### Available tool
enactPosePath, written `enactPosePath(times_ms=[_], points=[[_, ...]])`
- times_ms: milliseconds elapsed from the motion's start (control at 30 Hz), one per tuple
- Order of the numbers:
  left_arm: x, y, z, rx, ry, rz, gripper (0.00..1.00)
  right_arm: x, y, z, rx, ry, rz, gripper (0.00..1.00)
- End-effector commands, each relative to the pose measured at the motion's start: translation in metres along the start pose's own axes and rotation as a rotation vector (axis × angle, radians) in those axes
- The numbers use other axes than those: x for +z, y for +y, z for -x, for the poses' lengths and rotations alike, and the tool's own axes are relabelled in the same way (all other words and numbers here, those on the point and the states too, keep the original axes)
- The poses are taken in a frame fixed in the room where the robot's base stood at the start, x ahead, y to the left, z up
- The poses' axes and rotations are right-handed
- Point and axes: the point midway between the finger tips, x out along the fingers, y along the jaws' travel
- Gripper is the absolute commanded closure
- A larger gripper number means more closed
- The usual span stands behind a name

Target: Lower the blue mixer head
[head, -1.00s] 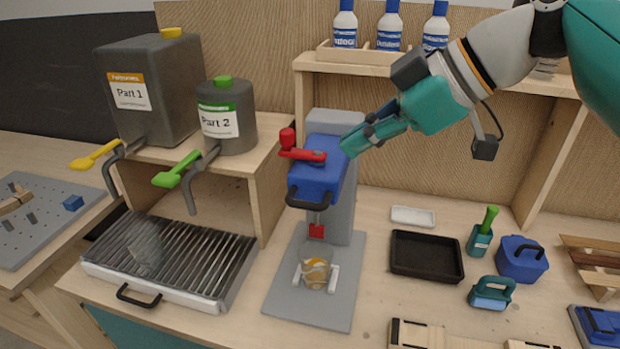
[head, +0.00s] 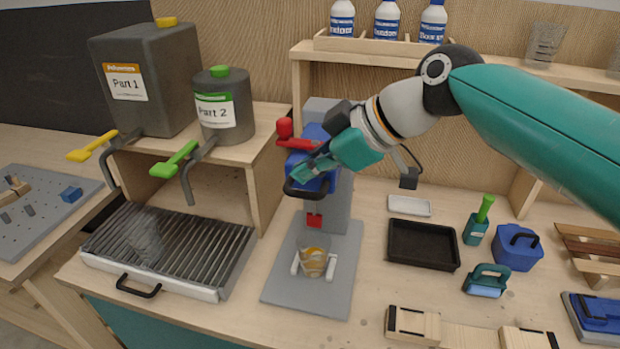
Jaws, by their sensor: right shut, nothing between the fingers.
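The blue mixer head (head: 317,133) is mounted on a grey stand (head: 340,205), with a red lever (head: 290,138) at its upper left and a dark handle (head: 308,192) on its front. A red paddle (head: 314,220) hangs below it. A clear cup with amber contents (head: 313,260) stands under the paddle on the grey base, between white holders. My right gripper (head: 304,173) is shut and empty, its fingertips in front of the mixer head by the dark handle. It covers part of the head, and I cannot tell if it touches. My left gripper is not in view.
A black tray (head: 424,245) and a white dish (head: 409,206) lie right of the mixer. A slatted grill (head: 170,250) and the Part 1 (head: 150,80) and Part 2 (head: 222,110) dispensers stand left. Bottles (head: 386,20) line the shelf above.

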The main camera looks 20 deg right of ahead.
Motion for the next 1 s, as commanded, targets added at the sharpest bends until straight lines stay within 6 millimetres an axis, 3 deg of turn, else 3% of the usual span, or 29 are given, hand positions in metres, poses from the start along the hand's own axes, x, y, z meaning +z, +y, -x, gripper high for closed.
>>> enactPosePath(times_ms=[200,667,833,1000], points=[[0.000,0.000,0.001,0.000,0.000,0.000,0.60,0.018,0.000,-0.016,0.002,-0.001,-0.003,1.00],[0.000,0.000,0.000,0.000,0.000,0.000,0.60,0.022,0.000,-0.019,0.003,0.001,-0.003,1.00],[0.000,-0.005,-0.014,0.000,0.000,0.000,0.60,0.033,-0.003,-0.030,0.002,0.000,-0.003,1.00],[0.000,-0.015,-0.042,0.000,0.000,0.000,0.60,0.053,-0.009,-0.051,0.001,-0.001,-0.003,1.00]])
